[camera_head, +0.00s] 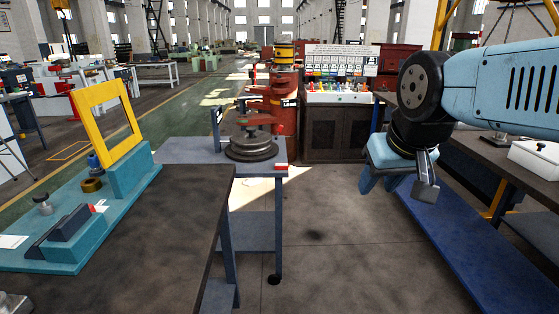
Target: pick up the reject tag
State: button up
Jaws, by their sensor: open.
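My gripper (393,187) hangs at the right, pointing down over the floor between the benches. It is open and holds nothing that I can see. A small red and white piece (281,167) lies at the front right corner of the grey table, to the left of my gripper and well apart from it.
The grey table (185,149) carries a round stacked tool (251,147). The dark bench (165,215) carries a teal fixture (35,258) with an upright yellow frame (80,103). A right bench holds a white box (538,158). Open floor (340,235) lies between.

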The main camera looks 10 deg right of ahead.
aim_at(278, 167)
jog(key=u, duration=0.05)
jog(key=i, duration=1.8)
jog(key=z, duration=0.7)
